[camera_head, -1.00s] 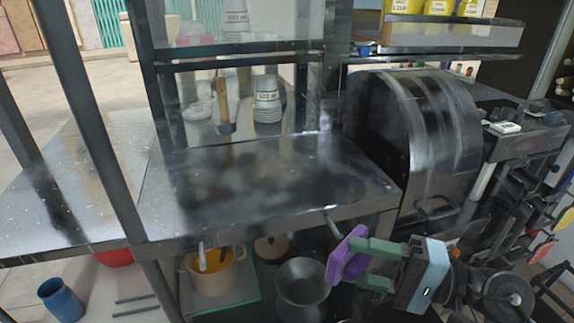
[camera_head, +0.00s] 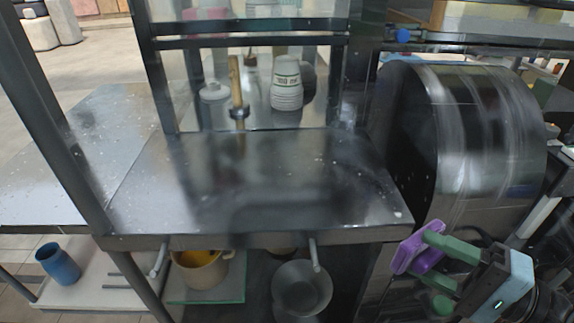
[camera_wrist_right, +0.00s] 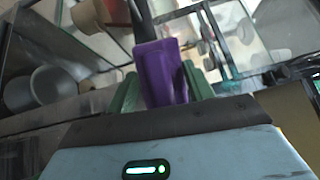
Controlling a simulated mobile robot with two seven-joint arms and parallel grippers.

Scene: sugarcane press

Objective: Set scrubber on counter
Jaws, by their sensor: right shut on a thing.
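The purple scrubber (camera_head: 412,251) is held between the green fingers of my right gripper (camera_head: 432,262), at the lower right of the head view. The scrubber also shows upright between the fingers in the right wrist view (camera_wrist_right: 163,75). My right gripper is shut on it, just right of the counter's front right corner and close to its height. The dark metal counter (camera_head: 270,190) fills the middle of the head view, and its top is bare. My left gripper is not in view.
Under the counter are an orange-lined pot (camera_head: 198,272) and a metal bowl (camera_head: 302,288). A blue cup (camera_head: 58,264) stands at lower left. Stacked cups (camera_head: 287,85) and a wooden-handled tool (camera_head: 236,85) stand behind the counter. The round press drum (camera_head: 480,130) is on the right.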

